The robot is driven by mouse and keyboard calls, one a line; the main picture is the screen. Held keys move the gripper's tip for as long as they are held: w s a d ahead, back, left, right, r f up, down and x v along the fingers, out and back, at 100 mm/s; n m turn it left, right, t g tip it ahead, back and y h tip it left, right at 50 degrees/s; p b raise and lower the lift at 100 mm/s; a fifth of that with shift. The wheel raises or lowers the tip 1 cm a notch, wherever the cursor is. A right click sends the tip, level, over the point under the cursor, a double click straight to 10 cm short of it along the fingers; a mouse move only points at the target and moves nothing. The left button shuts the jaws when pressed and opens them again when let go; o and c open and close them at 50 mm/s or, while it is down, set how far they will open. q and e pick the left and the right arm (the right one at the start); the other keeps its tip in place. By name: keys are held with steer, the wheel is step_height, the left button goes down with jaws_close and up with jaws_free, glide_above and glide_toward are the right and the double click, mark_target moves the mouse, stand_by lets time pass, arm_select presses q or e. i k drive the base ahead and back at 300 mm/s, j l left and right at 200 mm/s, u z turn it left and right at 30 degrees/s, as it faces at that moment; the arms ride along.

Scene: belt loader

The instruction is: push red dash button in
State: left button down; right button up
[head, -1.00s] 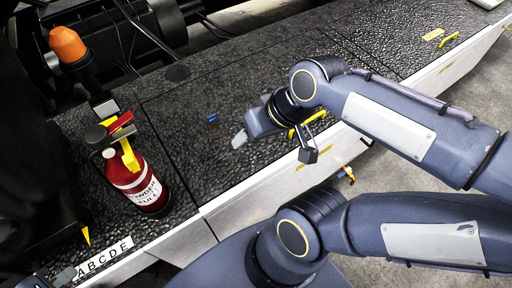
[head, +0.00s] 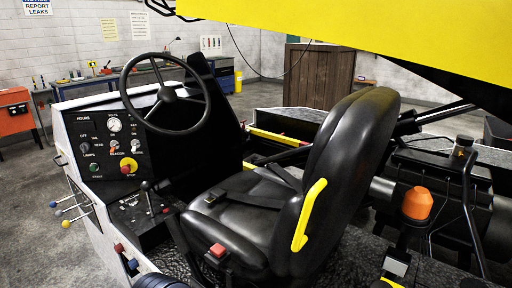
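Neither of my grippers is in view. Only a blue-grey rounded piece, seemingly of my arm, shows at the bottom edge, well below the button.
A green button (head: 93,168) and a gauge (head: 114,125) share the panel. A black lever (head: 148,197) stands below it. Levers with coloured knobs (head: 66,223) stick out at the left. A yellow beam (head: 400,35) crosses above.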

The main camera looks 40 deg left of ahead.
mark_target(126, 170)
steer(key=k+j+u, duration=0.15)
steer(key=k, duration=0.25)
steer(key=k+j+u, duration=0.15)
steer(key=k, duration=0.25)
steer(key=j+u, duration=0.1)
steer(key=u, duration=1.5)
steer(key=i+j, duration=0.25)
steer(key=i, duration=0.2)
steer(key=i+j+u, duration=0.1)
steer(key=i+j, duration=0.2)
steer(key=i, duration=0.15)
steer(key=i+j+u, duration=0.1)
steer(key=i+j, duration=0.15)
steer(key=i, duration=0.25)
steer(key=i+j, duration=0.2)
steer(key=i, duration=0.25)
